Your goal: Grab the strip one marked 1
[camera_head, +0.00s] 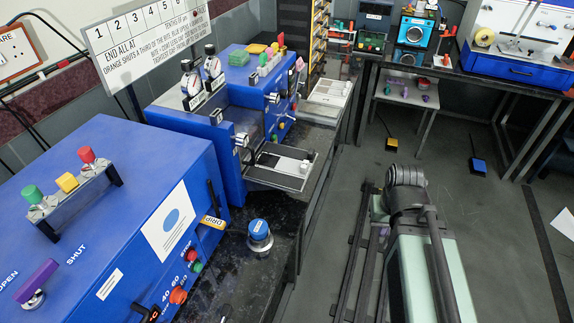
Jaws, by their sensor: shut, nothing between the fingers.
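I cannot make out a strip marked 1. A white board (148,38) at the upper left carries a row of numbers starting with 1, with printed text below. A flat tray (262,177) sticks out from the front of the middle blue machine, with a pale flat piece (287,165) on it. Another pale tray (329,92) lies further back on the bench; its small contents are too small to read. My arm stands at the lower right over the floor, apart from the bench. My gripper's fingers cannot be seen.
A large blue machine (120,160) with coloured knobs fills the left. A blue-topped round pot (259,230) stands on the dark bench. A far bench holds a blue device (414,32) and a blue-based station (515,72). The floor (490,220) right of my arm is mostly clear.

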